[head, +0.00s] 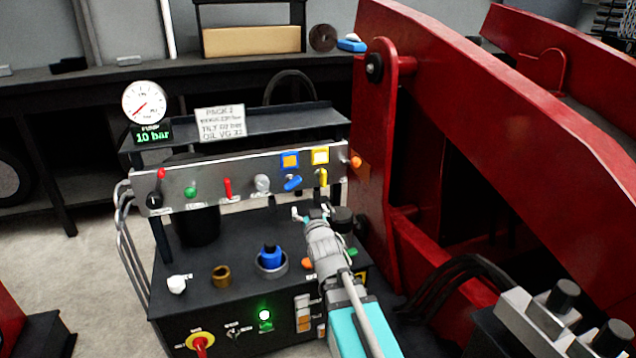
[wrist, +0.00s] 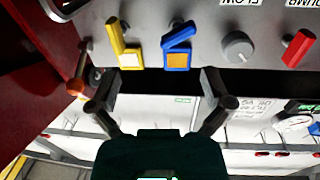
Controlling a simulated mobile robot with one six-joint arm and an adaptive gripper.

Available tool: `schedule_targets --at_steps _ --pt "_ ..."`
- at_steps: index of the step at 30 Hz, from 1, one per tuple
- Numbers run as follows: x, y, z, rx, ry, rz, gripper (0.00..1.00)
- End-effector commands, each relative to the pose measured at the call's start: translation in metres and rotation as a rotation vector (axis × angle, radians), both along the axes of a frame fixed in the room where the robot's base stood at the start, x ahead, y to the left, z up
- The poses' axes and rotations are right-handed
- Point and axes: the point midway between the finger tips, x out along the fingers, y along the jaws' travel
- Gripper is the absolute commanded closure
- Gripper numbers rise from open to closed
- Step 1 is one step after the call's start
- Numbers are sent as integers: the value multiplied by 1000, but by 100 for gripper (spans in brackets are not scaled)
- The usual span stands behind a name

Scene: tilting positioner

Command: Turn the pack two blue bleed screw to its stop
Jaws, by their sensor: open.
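The blue bleed screw (head: 292,183) is a blue winged handle on the upright panel, below a blue-framed tag (head: 289,161). In the wrist view, where the panel appears inverted, the blue handle (wrist: 177,36) sits beside its blue-framed tag (wrist: 176,61). A yellow handle (head: 323,178) stands to its right in the head view. My gripper (head: 314,212) is below the blue and yellow handles. In the wrist view its fingers are spread (wrist: 160,82) with nothing between them. It is apart from the blue handle.
The panel (head: 214,186) also carries a grey knob (head: 262,183), red levers and a green knob. An orange knob (head: 356,162) is at its right end, close to the large red frame (head: 372,220). A gauge (head: 143,102) and sign (head: 220,123) stand above.

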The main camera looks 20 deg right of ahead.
Motion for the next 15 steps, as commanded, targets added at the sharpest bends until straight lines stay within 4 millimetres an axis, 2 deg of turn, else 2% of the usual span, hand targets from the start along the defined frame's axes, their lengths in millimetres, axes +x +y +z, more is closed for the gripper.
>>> schedule_targets --at_steps 1,15 --pt "-1 0 6 1 15 -3 0" --pt "-6 -2 18 4 169 -27 0"
